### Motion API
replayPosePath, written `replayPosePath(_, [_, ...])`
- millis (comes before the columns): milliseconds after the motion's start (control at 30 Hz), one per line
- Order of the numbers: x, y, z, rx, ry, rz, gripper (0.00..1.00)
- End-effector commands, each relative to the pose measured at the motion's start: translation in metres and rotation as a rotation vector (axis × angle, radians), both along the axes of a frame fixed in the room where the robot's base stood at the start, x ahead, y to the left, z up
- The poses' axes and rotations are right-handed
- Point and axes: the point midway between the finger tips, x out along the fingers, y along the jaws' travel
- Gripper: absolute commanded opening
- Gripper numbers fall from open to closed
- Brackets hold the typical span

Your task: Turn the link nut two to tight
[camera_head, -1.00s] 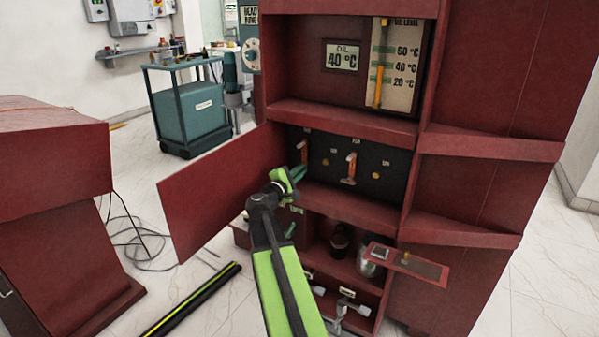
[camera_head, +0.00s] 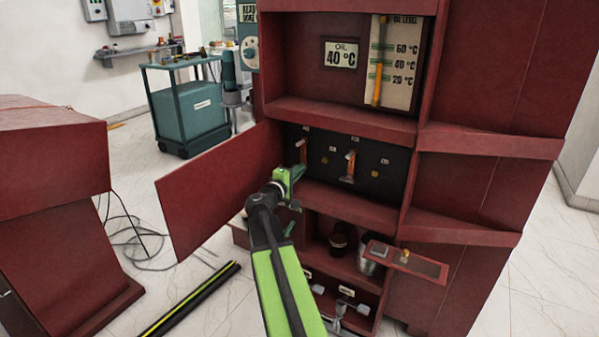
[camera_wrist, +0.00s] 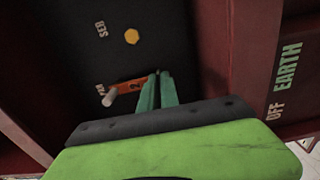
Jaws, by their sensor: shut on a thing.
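An orange link (camera_wrist: 130,86) marked with a 2 lies on the dark panel in the wrist view, with a pale peg (camera_wrist: 108,97) at one end. The teal fingers of my gripper (camera_wrist: 158,76) are closed together at its other end. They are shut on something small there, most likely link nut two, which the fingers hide. In the head view my gripper (camera_head: 299,171) reaches the lower end of the left orange link (camera_head: 303,152). A second orange link (camera_head: 350,166) hangs to its right. How tight the nut is cannot be seen.
Yellow hex fittings (camera_head: 325,161) (camera_head: 375,175) sit on the panel. The red cabinet's open door (camera_head: 215,185) stands left of my arm. A shelf (camera_head: 340,205) runs below the panel. A small tray (camera_head: 425,267) juts out at lower right.

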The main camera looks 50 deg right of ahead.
Motion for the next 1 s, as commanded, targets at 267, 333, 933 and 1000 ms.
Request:
replayPosePath(267, [-0.002,0.001,-0.001,0.005,-0.004,-0.004,0.07])
replayPosePath(333, [-0.001,0.001,-0.001,0.005,-0.003,-0.004,0.16])
replayPosePath(933, [-0.006,0.032,0.0,0.001,-0.001,0.0,0.27])
replayPosePath(1000, [-0.009,0.05,0.0,0.001,-0.001,-0.001,0.27])
